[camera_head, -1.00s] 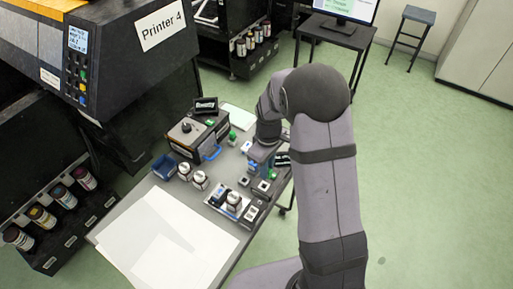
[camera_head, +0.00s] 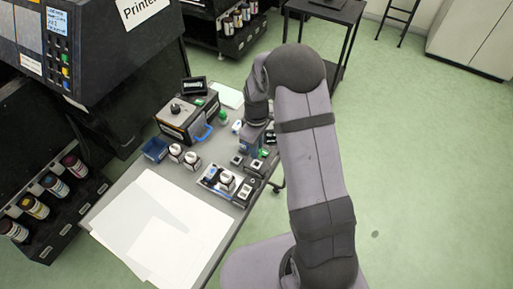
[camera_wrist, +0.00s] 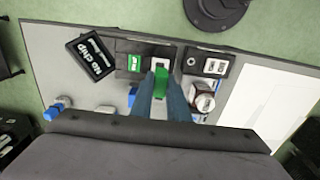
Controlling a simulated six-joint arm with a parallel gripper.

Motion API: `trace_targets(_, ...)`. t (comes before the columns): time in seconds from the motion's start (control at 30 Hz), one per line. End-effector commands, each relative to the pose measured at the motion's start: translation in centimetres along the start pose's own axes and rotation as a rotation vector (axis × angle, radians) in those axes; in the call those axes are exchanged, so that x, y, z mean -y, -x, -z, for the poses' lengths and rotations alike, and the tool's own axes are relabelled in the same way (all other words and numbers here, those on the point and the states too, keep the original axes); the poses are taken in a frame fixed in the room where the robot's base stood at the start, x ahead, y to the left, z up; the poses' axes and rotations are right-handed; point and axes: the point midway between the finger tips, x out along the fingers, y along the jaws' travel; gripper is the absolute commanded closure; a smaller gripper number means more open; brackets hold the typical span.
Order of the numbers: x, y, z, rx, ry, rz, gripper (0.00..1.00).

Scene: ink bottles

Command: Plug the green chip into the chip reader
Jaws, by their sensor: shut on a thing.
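My gripper (camera_wrist: 160,94) is shut on the green chip (camera_wrist: 161,83), which shows between its two fingertips in the wrist view. The chip is held over a row of black units along the table's edge. Left of that is a black unit with a green label or part (camera_wrist: 134,62) and a tilted black display reading NO CHIP (camera_wrist: 90,55). I cannot tell whether the chip touches the socket. In the head view my gripper (camera_head: 252,141) hides the chip.
A black unit with a white square (camera_wrist: 216,66) and an ink bottle (camera_wrist: 201,99) stand to the right. White paper sheets (camera_head: 160,225) cover the front of the table. A box with a blue handle (camera_head: 188,120) and a blue bin (camera_head: 155,149) stand further back.

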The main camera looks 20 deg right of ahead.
Motion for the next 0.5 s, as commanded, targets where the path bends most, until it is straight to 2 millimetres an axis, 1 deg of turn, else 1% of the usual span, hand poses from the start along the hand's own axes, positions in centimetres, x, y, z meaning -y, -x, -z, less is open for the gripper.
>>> trace_targets(0.03,0.0,-0.7,0.0,0.000,0.000,0.000,1.00)
trace_targets(0.2,0.0,-1.9,0.0,0.000,0.000,0.000,1.00)
trace_targets(0.5,0.0,-3.8,0.0,0.000,0.000,0.000,1.00)
